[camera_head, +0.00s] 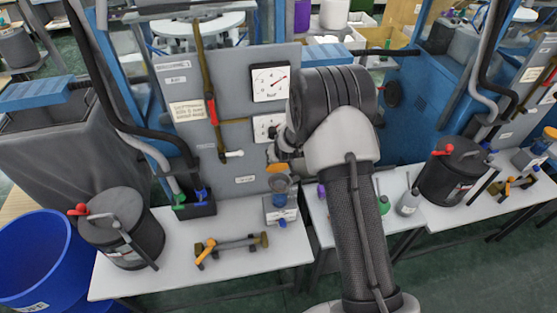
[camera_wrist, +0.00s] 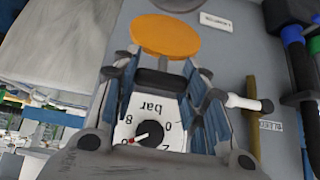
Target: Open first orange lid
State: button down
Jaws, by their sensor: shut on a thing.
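In the wrist view the lid (camera_wrist: 165,36) is a flat orange disc just beyond my fingers. My gripper (camera_head: 284,147) reaches down to it from above. In the wrist view my gripper's blue-padded fingers (camera_wrist: 158,82) stand some way apart, with a dark piece between them at the lid's near edge. The exact contact is partly hidden.
The grey panel (camera_head: 225,75) carries two gauges (camera_head: 270,82) close behind my gripper. A dark pot (camera_head: 121,228) and an orange-handled tool (camera_head: 231,247) stand on the white table (camera_head: 180,280). A blue bin (camera_head: 40,255) is at the left, another dark pot (camera_head: 453,170) at the right.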

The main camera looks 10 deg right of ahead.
jog(key=shift+w+r+b, duration=0.2)
jog(key=shift+w+b, duration=0.05)
jog(key=shift+w, duration=0.4)
jog(key=shift+w+r+b, duration=0.2)
jog(key=shift+w, duration=0.5)
jog(key=c, duration=1.4)
grip_release()
jog(key=o, duration=0.5)
jog(key=shift+f, duration=0.1)
jog(key=shift+s, duration=0.2)
jog(key=v, duration=1.2)
jog(key=shift+f, duration=0.1)
